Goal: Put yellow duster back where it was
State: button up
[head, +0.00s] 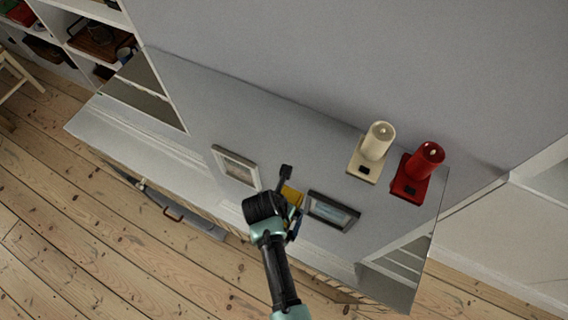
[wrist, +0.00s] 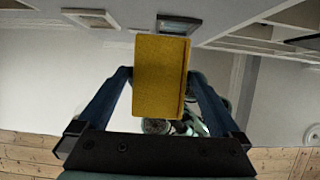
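The yellow duster (wrist: 158,82) is a flat yellow block held between the two fingers of my gripper (wrist: 158,74) in the wrist view. The fingers press on its left and right edges. In the head view, part of the duster (head: 292,194) shows beside my gripper (head: 290,186), over the grey top of a long cabinet (head: 200,105). My wrist hides the rest of it. I cannot tell whether the duster touches the top.
A light picture frame (head: 236,167) stands left of my gripper and a dark picture frame (head: 332,211) stands close on its right. Open shelves (head: 95,30) are at upper left.

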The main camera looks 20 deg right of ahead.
jog(key=p+v, duration=0.1)
jog(key=v, duration=1.1)
jog(key=w+a+r+m+t, duration=0.1)
jog(key=w+r+m+t, duration=0.5)
jog(key=w+r, duration=0.75)
jog(key=w+a+r+m+t, duration=0.1)
jog(key=r+m+t, duration=0.15)
jog(key=r, duration=0.55)
jog(key=w+a+r+m+t+y, duration=0.1)
jog(key=w+r+m+t, duration=0.15)
jog(key=r, duration=0.55)
jog(key=w+a+r+m+t, duration=0.1)
jog(key=r+m+t, duration=0.15)
jog(key=r, duration=0.55)
jog(key=s+a+r+m+t+y, duration=0.1)
jog(key=s+r+m+t, duration=0.2)
jog(key=r, duration=0.7)
jog(key=s+a+r+m+t, duration=0.2)
jog(key=s+r+m+t, duration=0.2)
jog(key=s+r, duration=0.3)
jog(key=s+a+r+m+t+y, duration=0.1)
jog(key=s+r+m+t, duration=0.3)
jog(key=r, duration=1)
jog(key=shift+s+a+m+y, duration=0.3)
jog(key=shift+s+m, duration=0.1)
jog(key=shift+m, duration=0.15)
